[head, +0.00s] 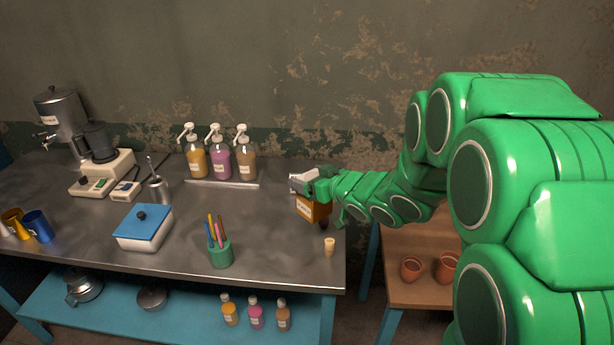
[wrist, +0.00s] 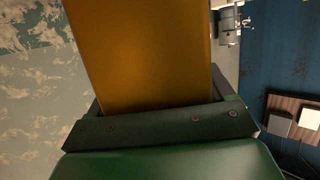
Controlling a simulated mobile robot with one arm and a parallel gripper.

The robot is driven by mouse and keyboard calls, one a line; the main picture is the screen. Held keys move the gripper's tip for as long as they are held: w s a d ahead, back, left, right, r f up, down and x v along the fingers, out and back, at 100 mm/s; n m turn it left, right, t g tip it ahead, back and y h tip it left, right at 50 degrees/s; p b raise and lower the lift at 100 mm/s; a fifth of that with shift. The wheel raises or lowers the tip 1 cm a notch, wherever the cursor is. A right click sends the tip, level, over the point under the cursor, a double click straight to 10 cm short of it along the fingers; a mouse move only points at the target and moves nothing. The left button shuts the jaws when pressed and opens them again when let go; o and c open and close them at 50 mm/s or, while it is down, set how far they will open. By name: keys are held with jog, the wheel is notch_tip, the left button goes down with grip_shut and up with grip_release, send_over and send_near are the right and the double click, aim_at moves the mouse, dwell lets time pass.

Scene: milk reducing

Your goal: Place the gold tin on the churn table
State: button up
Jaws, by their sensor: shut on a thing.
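My gripper (head: 305,185) is shut on the gold tin (head: 312,209), a boxy orange-gold can with a pale label. It is at the right end of the steel-topped table (head: 280,240); whether the tin touches the top or hangs just above it I cannot tell. In the wrist view the gold tin (wrist: 140,50) fills the upper middle, between the jaws; the fingertips are hidden behind it. A lower wooden table (head: 400,290) stands to the right, partly behind my arm. No visible sign tells which one is the churn table.
A small tan cork-like piece (head: 329,246) stands near the right front edge. A green pen cup (head: 220,253), a blue-lidded box (head: 143,228) and pump bottles (head: 220,163) stand farther left. Terracotta pots (head: 411,269) sit on the wooden table. A gap separates the tables.

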jog(key=shift+s+d+r, duration=0.2)
jog(key=shift+s+r, duration=0.1)
jog(key=shift+s, duration=0.35)
jog(key=shift+s+d+r, duration=0.2)
jog(key=shift+s+r, duration=0.1)
jog(key=shift+s, duration=0.35)
jog(key=shift+w+d, duration=0.1)
jog(key=w+d+f+m+t+h, duration=0.1)
jog(key=w+d+f+m+h, duration=0.25)
jog(key=d, duration=0.55)
jog(key=w+d+f+m+t+h, duration=0.1)
jog(key=w+d+m+h, duration=0.2)
jog(key=d+m+h, duration=0.35)
jog(key=w+d+f+m+t+h, duration=0.1)
jog(key=w+d+f+m+h, duration=0.25)
jog(key=d, duration=0.65)
jog(key=s+d+f+m+g+h, duration=0.25)
jog(key=s+d+m+h, duration=0.25)
jog(key=d+h, duration=0.25)
notch_tip(320, 180, down, 7)
jog(key=shift+d+f, duration=0.15)
jog(key=shift+d, duration=0.3)
jog(key=shift+f+n+g, duration=0.1)
jog(key=shift+n+g, duration=0.15)
